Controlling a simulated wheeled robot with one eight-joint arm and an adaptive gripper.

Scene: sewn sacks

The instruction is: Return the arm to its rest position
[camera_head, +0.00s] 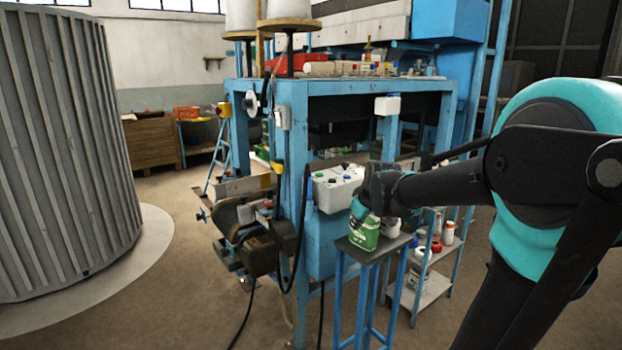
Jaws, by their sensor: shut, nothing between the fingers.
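My arm reaches in from the right, and my gripper (362,207) is at its far end, left of the picture's middle right. It is shut and empty. It is just above and partly in front of a green and white sack (364,236), which stands on a small dark-topped blue stand (349,252). My gripper and arm hide the sack's upper part. I cannot tell whether the gripper touches the sack. The fingers are small and dark here.
A shelf (425,291) with bottles is to the right. A large ribbed cylinder (65,150) fills the left. Floor between is open.

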